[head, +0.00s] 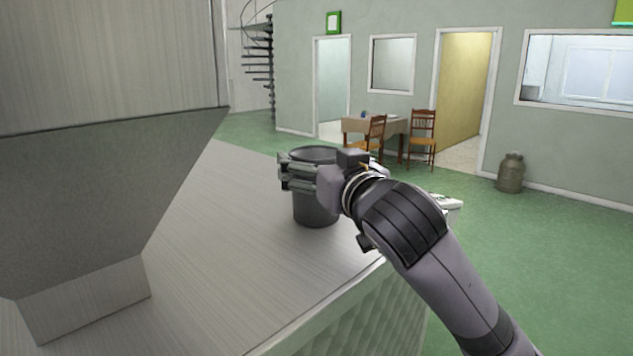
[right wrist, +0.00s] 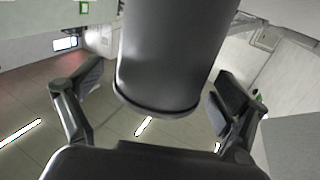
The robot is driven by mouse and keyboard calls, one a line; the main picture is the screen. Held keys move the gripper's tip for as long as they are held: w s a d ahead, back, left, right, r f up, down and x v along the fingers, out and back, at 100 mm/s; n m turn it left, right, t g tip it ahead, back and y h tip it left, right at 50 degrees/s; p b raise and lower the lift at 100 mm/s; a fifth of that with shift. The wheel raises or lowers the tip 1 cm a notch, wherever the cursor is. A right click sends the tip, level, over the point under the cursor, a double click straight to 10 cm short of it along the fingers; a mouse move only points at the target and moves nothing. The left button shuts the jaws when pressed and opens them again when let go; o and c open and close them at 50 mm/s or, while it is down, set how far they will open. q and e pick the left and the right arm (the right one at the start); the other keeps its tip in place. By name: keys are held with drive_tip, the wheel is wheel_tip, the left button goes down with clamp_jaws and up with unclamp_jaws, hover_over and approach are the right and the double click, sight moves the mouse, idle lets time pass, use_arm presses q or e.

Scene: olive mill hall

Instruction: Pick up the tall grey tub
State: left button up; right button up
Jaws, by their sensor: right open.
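The tall grey tub (head: 316,210) stands upright on the grey metal worktop, near its right edge. It is dark, round and open at the top. My right gripper (head: 291,173) is at the upper part of the tub, just below its rim, and covers part of its side. In the right wrist view the tub (right wrist: 172,55) lies between my two spread fingers, with a gap visible on each side. The gripper is open and is not holding it. My left gripper is out of view.
A big grey metal hopper (head: 95,190) rises at the left of the worktop (head: 215,270). The worktop is clear around the tub. A white object (head: 446,202) shows behind my right arm.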

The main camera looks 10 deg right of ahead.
drive_tip(key=shift+w+a, duration=0.15)
drive_tip(key=shift+w, duration=0.65)
drive_tip(key=shift+c, duration=0.3)
drive_tip(key=c, duration=2)
